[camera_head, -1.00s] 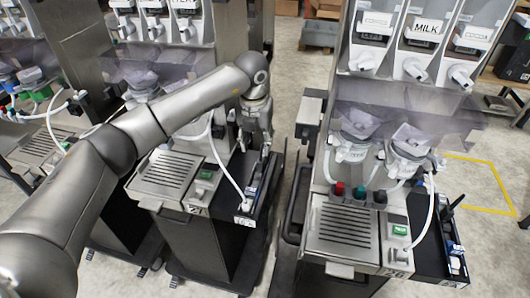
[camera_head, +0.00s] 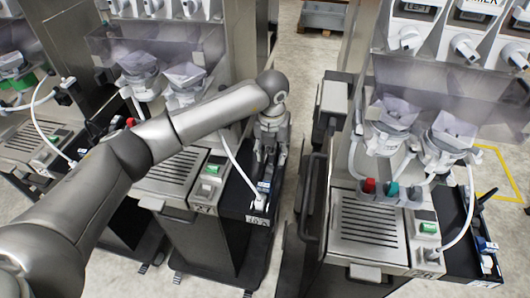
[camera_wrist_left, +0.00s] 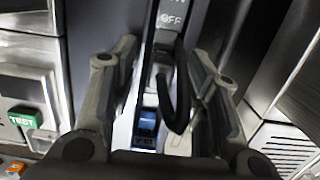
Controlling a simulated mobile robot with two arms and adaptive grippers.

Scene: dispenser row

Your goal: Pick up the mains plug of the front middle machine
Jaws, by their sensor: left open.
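The front middle machine (camera_head: 170,173) stands left of centre in the head view, with a narrow black side tray (camera_head: 236,196) on its right. My left gripper (camera_head: 265,160) points down over the back of this tray. In the left wrist view its two fingers (camera_wrist_left: 160,95) are apart, one on each side of a black curved piece (camera_wrist_left: 181,95), which looks like the mains plug's cord or body. The plug's exact shape cannot be told. The piece lies below a panel marked OFF (camera_wrist_left: 171,20). No grip on it shows. My right gripper is not in view.
A white hose (camera_head: 238,168) runs down into the tray's front, near a blue and white item (camera_head: 262,190). A green TEST button (camera_wrist_left: 22,118) is at the left in the wrist view. Another machine (camera_head: 368,225) stands to the right across a narrow gap.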

